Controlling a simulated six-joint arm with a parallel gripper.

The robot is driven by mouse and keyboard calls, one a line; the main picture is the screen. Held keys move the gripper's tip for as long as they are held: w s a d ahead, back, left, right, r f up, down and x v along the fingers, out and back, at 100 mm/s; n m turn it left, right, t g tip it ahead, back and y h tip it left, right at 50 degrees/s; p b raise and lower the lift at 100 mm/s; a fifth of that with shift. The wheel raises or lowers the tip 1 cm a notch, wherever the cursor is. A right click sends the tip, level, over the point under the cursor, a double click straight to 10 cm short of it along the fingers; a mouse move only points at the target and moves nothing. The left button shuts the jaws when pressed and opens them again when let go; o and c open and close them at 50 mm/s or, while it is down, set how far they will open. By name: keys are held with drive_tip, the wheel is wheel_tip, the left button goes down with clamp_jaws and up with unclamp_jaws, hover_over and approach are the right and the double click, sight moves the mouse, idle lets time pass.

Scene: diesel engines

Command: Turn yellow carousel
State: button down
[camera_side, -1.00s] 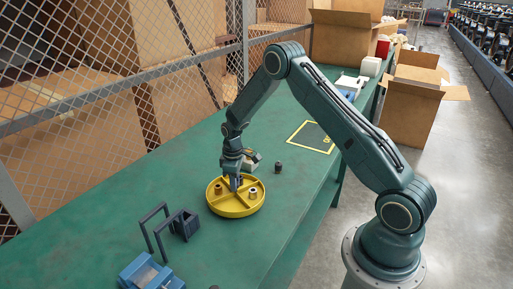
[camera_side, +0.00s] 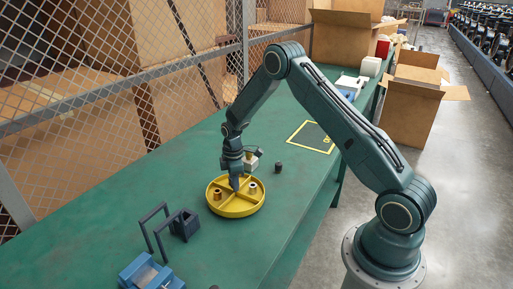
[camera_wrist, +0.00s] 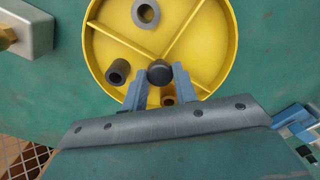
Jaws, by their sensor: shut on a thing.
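The yellow carousel (camera_side: 237,210) is a round, shallow tray with raised dividers, lying on the green bench. It fills the upper middle of the wrist view (camera_wrist: 210,25). My gripper (camera_side: 235,186) points down at its centre. In the wrist view my gripper (camera_wrist: 159,82) has its two blue fingers on either side of the dark round knob (camera_wrist: 159,72) at the hub, shut on it. A grey nut (camera_wrist: 146,13) and a dark ring (camera_wrist: 118,71) lie in separate compartments. A brown piece (camera_wrist: 168,92) shows between the fingers, partly hidden.
A grey block with a brass fitting (camera_side: 251,161) stands behind the carousel, and a small black cylinder (camera_side: 278,167) to its right. Dark frames (camera_side: 184,226) and a blue vise (camera_side: 148,272) are at the front left. A yellow-edged mat (camera_side: 296,137) lies farther back.

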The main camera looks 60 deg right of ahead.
idle(0.5)
drive_tip(key=c, duration=1.1)
unclamp_jaws()
drive_tip(key=shift+r, duration=0.2)
wheel_tip(320, 180, up, 14)
drive_tip(key=shift+f, duration=0.2)
drive_tip(key=shift+r, duration=0.1)
